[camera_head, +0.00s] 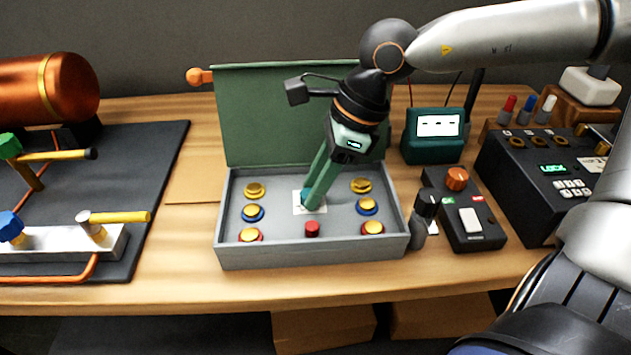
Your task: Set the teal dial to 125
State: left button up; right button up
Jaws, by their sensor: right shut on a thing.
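The teal dial (306,197) sits on a white plate near the middle of the open grey box (310,255). My right gripper (312,201) comes down from the upper right, and its green fingers are shut on the dial. The fingers cover most of the dial and its scale, so I cannot read its setting. My left gripper is not in view.
In the box, several gold knobs with coloured bases (253,213) flank the dial, and a red knob (312,229) stands in front of it. The green lid (265,115) stands open behind. A teal meter (433,136), a black control box (468,212) and a larger black unit (535,175) are to the right.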

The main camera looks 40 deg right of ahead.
grip_shut()
jog(key=m+b, duration=0.1)
jog(key=b, duration=0.2)
jog(key=shift+f, duration=0.25)
pick_arm(q)
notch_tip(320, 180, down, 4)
jog(key=b, duration=0.3)
pick_arm(e)
jog(key=shift+s+a+r+m+t+h, duration=0.1)
jog(key=shift+m+t+h, duration=0.35)
jog(key=shift+m, duration=0.65)
jog(key=shift+m+t+b, duration=0.25)
jog(key=shift+m+b, duration=0.35)
jog(key=shift+s+r+m+h+b, duration=0.1)
jog(key=shift+m+h+b, duration=0.35)
jog(key=shift+m+b, duration=0.3)
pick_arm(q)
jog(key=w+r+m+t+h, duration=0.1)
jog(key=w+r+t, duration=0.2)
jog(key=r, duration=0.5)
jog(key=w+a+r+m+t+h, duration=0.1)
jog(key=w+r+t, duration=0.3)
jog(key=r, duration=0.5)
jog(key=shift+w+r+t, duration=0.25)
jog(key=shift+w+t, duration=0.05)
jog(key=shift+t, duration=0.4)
pick_arm(e)
jog(key=shift+a, duration=0.1)
